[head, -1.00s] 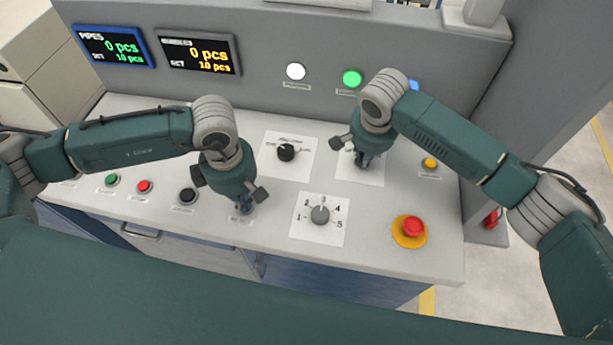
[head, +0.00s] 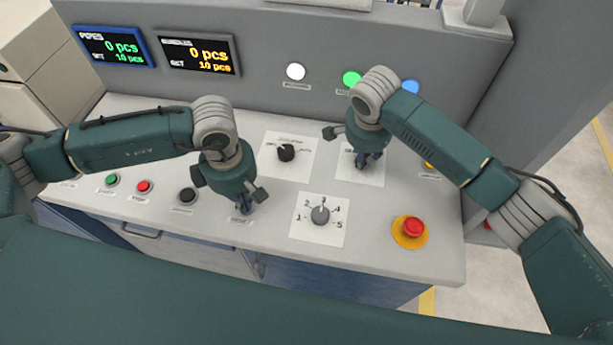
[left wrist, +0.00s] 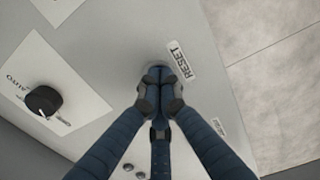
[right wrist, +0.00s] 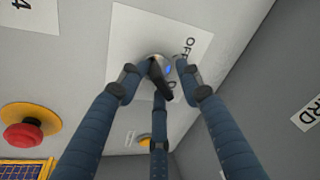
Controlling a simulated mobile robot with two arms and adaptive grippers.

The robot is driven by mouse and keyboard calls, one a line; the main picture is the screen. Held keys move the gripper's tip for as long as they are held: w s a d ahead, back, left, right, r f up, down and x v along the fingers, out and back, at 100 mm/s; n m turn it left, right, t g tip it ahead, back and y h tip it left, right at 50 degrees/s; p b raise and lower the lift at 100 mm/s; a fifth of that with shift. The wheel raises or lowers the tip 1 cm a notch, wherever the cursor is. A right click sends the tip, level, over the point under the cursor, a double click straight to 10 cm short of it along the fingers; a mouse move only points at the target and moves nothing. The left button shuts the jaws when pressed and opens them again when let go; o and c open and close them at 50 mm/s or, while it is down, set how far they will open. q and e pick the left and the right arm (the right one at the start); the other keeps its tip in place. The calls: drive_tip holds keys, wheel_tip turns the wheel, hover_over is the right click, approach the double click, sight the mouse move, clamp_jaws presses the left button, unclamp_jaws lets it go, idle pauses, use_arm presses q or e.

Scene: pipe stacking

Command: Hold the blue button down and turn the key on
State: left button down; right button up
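My left gripper (head: 243,212) points down at the panel by the RESET label, which reads clearly in the left wrist view (left wrist: 180,60). Its fingers are drawn together, with tips at the panel surface. The blue button is hidden beneath them. My right gripper (head: 362,160) is over the white key-switch plate (head: 376,172), its fingertips around the switch.
A black selector knob (head: 286,152) and a grey numbered dial (head: 320,215) lie between the grippers. A red emergency button (head: 412,227) is at right front. Green (head: 112,180), red (head: 143,186) and black (head: 187,195) buttons are at left. White, green and blue (head: 411,87) lamps line the back wall.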

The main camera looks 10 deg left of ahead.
use_arm(q)
drive_tip(key=shift+s+f, duration=0.15)
drive_tip(key=shift+f, duration=0.1)
use_arm(e)
drive_tip(key=shift+a, duration=0.15)
use_arm(q)
drive_tip(key=shift+a, duration=0.15)
use_arm(e)
drive_tip(key=shift+r, duration=3.5)
use_arm(q)
drive_tip(key=shift+w+r, duration=0.25)
drive_tip(key=shift+r, duration=0.25)
use_arm(e)
drive_tip(key=shift+w+f, duration=0.1)
use_arm(q)
wheel_tip(320, 180, up, 5)
drive_tip(key=shift+w+r, duration=0.1)
drive_tip(key=shift+r, duration=0.1)
use_arm(e)
drive_tip(key=shift+w+f, duration=0.1)
drive_tip(key=shift+w, duration=0.05)
use_arm(q)
drive_tip(key=shift+r, duration=1.95)
